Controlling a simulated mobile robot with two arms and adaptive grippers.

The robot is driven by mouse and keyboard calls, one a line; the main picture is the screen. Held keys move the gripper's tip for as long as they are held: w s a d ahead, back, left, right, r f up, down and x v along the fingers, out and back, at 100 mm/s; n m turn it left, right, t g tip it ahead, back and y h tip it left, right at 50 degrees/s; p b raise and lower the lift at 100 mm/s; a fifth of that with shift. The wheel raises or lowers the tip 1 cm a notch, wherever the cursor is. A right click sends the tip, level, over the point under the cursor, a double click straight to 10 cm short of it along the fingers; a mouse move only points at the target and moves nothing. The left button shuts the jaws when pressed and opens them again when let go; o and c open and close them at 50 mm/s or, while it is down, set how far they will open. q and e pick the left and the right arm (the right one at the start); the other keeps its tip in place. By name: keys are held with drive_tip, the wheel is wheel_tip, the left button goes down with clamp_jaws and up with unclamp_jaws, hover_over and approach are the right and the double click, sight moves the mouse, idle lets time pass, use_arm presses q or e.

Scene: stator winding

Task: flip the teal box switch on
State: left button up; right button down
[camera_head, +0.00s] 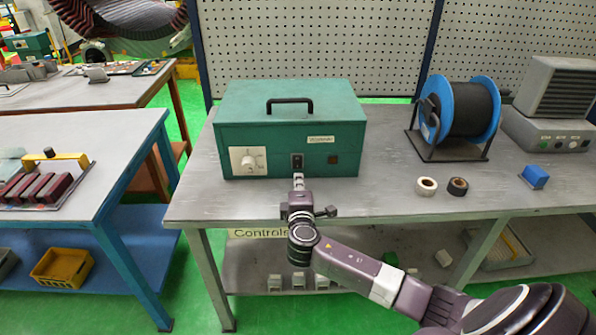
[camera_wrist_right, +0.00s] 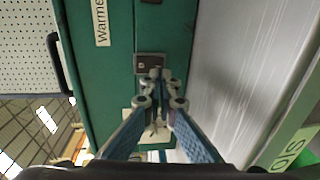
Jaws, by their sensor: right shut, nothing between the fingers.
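The teal box (camera_head: 250,132) stands on the grey workbench, with a black handle on its lid. Its front carries a white dial plate (camera_head: 249,161), a small dark switch (camera_head: 297,161) and a dark square (camera_head: 333,159) to the right. My right gripper (camera_head: 298,178) is shut and empty, its tips just in front of and below the switch. In the right wrist view the closed fingertips (camera_wrist_right: 160,76) are next to the switch plate (camera_wrist_right: 147,64) and partly cover it. I cannot tell whether they touch it or how the switch is set. My left gripper is out of view.
A blue cable reel (camera_head: 464,112) on a stand, two tape rolls (camera_head: 441,186), a small blue block (camera_head: 535,177) and a grey device (camera_head: 548,130) stand right of the box. A pegboard (camera_head: 320,45) is behind. The bench front between box and tape is clear.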

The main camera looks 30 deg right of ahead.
sight(298, 168)
drive_tip(key=shift+p+x, duration=0.3)
drive_tip(key=shift+x, duration=2.05)
drive_tip(key=shift+f, duration=0.1)
drive_tip(key=shift+f+b, duration=0.15)
drive_tip(key=shift+b, duration=0.25)
drive_tip(key=b, duration=0.2)
drive_tip(key=shift+w+d+t+b, duration=0.15)
drive_tip(key=shift+w+t+b, duration=0.15)
drive_tip(key=shift+t, duration=0.1)
